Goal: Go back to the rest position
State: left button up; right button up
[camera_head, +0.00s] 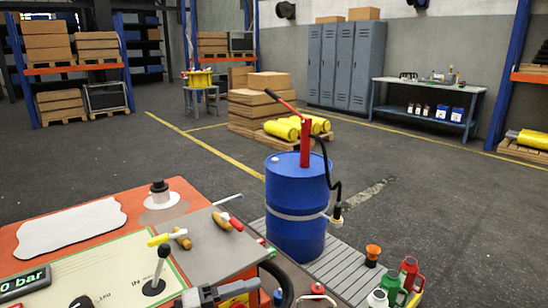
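Neither of my grippers can be made out in the head view. A grey metal part (203,296) shows at the bottom edge, cut off by the frame; I cannot tell what it belongs to. An orange-red bench (125,192) fills the lower left. It carries a cream panel with a black-knobbed lever (158,272), a display reading "0 bar" (25,282), a white sheet (70,228) and a grey plate (205,250). Tools with wooden, yellow and red handles (181,238) lie on the plate.
A blue drum (297,205) with a red hand pump (305,140) and black hose stands on a grey slatted platform (345,270) right of the bench. Bottles and cans (408,272) stand at lower right. Pallets with boxes, lockers (345,65) and a workbench (428,85) are far back. Floor between is open.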

pick_arm(q)
jog(key=s+a+f+n+t+y, duration=0.2)
jog(key=s+a+f+n+y, duration=0.2)
jog(key=n, duration=0.9)
jog(key=s+a+f+n+t+y, duration=0.1)
jog(key=s+a+f+n+y, duration=0.4)
jog(key=s+f+n+y, duration=0.5)
jog(key=s+f+n, duration=0.1)
jog(key=s+n, duration=0.1)
jog(key=n, duration=0.2)
jog(key=shift+f+n+t, duration=0.25)
jog(key=shift+n+t, duration=0.05)
jog(key=shift+t, duration=0.1)
jog(key=shift+a, duration=0.15)
